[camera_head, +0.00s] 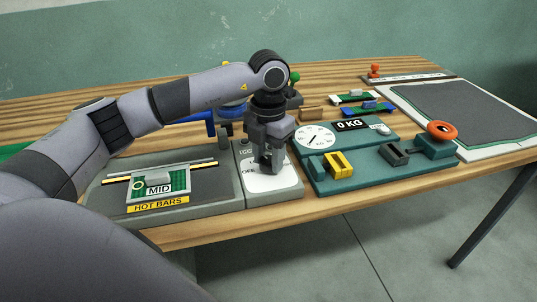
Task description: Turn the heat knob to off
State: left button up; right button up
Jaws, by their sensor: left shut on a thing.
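The heat knob is mostly hidden under my left gripper (268,160), which points down and is shut on it. The knob sits on a white dial plate (286,180) with "OFF" printed at its left side. The dial is on the right part of a grey heater unit (226,193). The knob's pointer direction cannot be made out. My right gripper is not in view.
A dark mat (460,110) lies at the far right.

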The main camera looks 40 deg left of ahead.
aim_at(268, 159)
pick_arm(q)
jog(key=n, duration=0.5)
jog(key=shift+r+n+p, duration=0.1)
jog(key=shift+n+p, duration=0.2)
jog(key=shift+p, duration=0.05)
jog(key=n, duration=0.4)
jog(key=shift+a+n+p, duration=0.1)
jog(key=shift+n+p, duration=0.3)
jog(key=shift+w, duration=0.1)
jog(key=o, duration=1.1)
jog(key=shift+c, duration=0.2)
notch_tip(268, 159, up, 7)
jog(key=shift+r, duration=0.1)
